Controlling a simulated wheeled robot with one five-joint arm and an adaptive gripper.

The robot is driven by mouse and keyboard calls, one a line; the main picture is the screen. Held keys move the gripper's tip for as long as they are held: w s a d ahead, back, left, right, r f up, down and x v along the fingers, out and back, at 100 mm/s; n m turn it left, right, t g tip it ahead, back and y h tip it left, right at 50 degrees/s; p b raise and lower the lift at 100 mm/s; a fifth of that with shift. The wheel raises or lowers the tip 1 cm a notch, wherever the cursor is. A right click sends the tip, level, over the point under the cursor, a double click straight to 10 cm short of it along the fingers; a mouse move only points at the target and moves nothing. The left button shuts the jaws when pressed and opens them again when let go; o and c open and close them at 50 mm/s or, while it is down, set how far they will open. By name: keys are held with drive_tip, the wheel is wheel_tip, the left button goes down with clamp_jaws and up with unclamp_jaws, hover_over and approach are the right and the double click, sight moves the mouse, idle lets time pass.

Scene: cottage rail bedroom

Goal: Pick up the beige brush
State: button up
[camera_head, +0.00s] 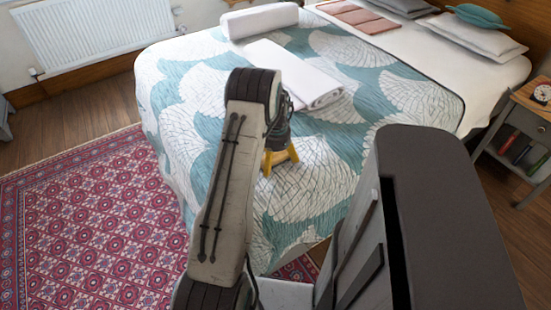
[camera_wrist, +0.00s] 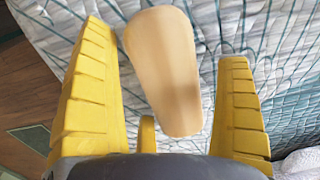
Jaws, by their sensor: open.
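The beige brush (camera_wrist: 165,70) shows in the wrist view as a smooth, rounded, tapering shape, wider at the top. It lies on the patterned bedspread between the two yellow fingers of my gripper (camera_wrist: 172,85). The fingers are spread apart with bedspread visible to the right of the brush, so the gripper is open. I cannot tell whether the left finger touches the brush. In the head view my gripper (camera_head: 281,160) is over the bed, and the brush is hidden behind my arm.
The bed (camera_head: 330,200) has a teal and white bedspread. A folded white towel (camera_head: 290,72) and a rolled white towel (camera_head: 259,20) lie beyond my gripper. A nightstand (camera_head: 520,120) stands at the right. A red patterned rug (camera_head: 85,225) covers the floor at the left.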

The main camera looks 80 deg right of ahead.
drive_tip(key=c, duration=1.4)
